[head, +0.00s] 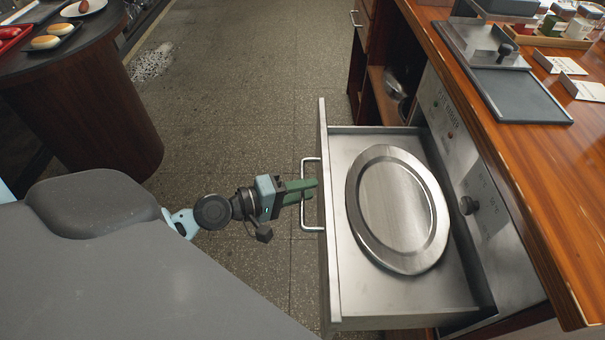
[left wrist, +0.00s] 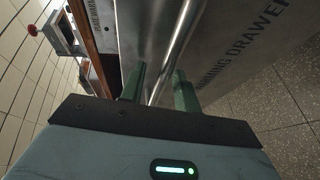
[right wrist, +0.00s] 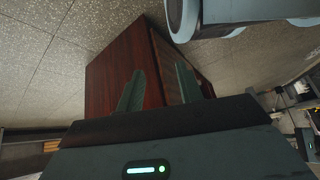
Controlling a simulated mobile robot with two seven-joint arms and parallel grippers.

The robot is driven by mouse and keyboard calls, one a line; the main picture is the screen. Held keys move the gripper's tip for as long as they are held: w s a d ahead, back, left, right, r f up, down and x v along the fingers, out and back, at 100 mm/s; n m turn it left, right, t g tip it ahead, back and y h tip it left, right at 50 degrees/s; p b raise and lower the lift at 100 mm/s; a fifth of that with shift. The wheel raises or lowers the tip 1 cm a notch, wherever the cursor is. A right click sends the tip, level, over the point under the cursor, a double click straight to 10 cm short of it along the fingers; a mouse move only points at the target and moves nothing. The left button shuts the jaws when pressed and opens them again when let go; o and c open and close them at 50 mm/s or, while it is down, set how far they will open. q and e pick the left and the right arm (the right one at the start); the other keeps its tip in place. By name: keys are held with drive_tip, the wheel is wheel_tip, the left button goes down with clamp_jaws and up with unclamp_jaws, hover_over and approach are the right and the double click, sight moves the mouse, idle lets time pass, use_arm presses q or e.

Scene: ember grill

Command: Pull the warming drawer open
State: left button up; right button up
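The warming drawer (head: 335,270) is a steel drawer standing well out from the counter front, its inside showing. Its bar handle (head: 304,222) is on the front panel, facing left. My left gripper (head: 309,189) is at the middle of this handle. In the left wrist view, the green fingers (left wrist: 158,92) stand apart, one on each side of the handle bar (left wrist: 176,50), and do not look closed on it. The drawer front (left wrist: 235,45) there bears the lettering "WARMING DRAWER". My right gripper (right wrist: 160,88) shows only in the right wrist view, open and empty.
A round steel platter (head: 398,212) lies in the drawer. A round dark table (head: 85,110) stands at the upper left.

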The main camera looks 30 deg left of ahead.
use_arm(q)
drive_tip(key=b+v, duration=0.3)
drive_tip(key=v, duration=0.5)
idle(0.5)
